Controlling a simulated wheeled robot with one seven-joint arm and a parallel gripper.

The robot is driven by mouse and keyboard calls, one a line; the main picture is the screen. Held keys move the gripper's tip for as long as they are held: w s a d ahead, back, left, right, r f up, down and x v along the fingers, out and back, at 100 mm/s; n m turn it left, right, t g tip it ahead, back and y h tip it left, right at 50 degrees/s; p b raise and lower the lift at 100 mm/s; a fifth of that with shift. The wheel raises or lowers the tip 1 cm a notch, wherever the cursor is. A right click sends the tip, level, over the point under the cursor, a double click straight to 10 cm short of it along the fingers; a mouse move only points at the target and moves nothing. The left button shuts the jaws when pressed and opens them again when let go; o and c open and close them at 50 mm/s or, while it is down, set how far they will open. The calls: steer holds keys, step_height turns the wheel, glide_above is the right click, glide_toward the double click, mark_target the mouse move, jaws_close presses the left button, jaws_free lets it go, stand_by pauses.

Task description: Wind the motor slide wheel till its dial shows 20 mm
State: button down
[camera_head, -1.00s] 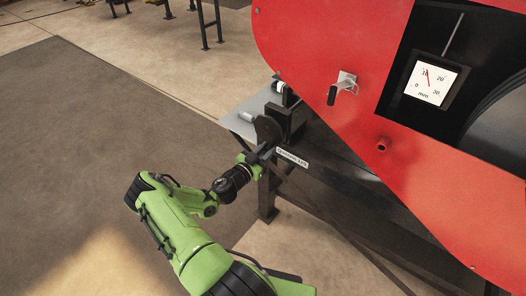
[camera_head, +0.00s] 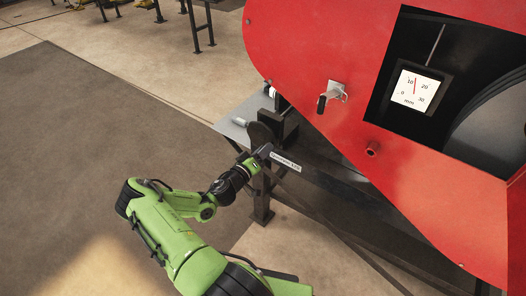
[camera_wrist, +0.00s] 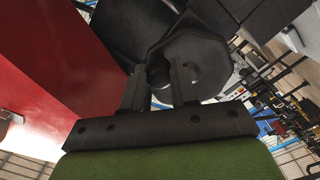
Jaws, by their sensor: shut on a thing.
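The motor slide wheel (camera_head: 261,135) is a dark disc on the side of the red machine, at the end of its black frame. In the wrist view it is a dark, many-sided wheel (camera_wrist: 205,62) with a round hole. My gripper (camera_head: 259,154) is at the wheel, its fingers (camera_wrist: 157,88) shut on a dark round part of it that looks like its handle; the fingers partly hide it. The dial (camera_head: 413,88) is a white face marked 0 to 30 mm, in the machine's opening. Its red needle points between 10 and 20, nearer 10.
The red cover (camera_head: 300,55) carries a latch handle (camera_head: 330,96) and a small red knob (camera_head: 372,149). A label plate (camera_head: 285,161) is beside my gripper. A grey plate (camera_head: 232,127) projects behind the wheel. The floor at left is open.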

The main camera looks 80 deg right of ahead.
mark_target(268, 134)
steer(key=n, duration=0.1)
steer(key=r+n+p, duration=0.1)
steer(key=n, duration=0.1)
steer(key=r+n+p, duration=0.1)
steer(key=n, duration=0.1)
steer(key=shift+w+d+r, duration=0.15)
steer(key=shift+w+r, duration=0.05)
steer(key=shift+w, duration=0.15)
steer(key=shift+w+d+r+n+p, duration=0.15)
steer(key=shift+n+p, duration=0.1)
steer(key=shift+n, duration=0.4)
steer(key=shift+w+r+n+p, duration=0.1)
steer(key=shift+r+n+p, duration=0.15)
steer(key=shift+n, duration=0.35)
steer(key=shift+w+d+r+n+p, duration=0.15)
steer(key=shift+n+p, duration=0.15)
steer(key=shift+n, duration=0.35)
steer(key=shift+a, duration=0.1)
steer(key=c, duration=0.9)
jaws_free()
steer(key=p+v, duration=0.1)
steer(key=v, duration=1.4)
steer(key=shift+w+a, duration=0.25)
steer(key=shift+a, duration=0.1)
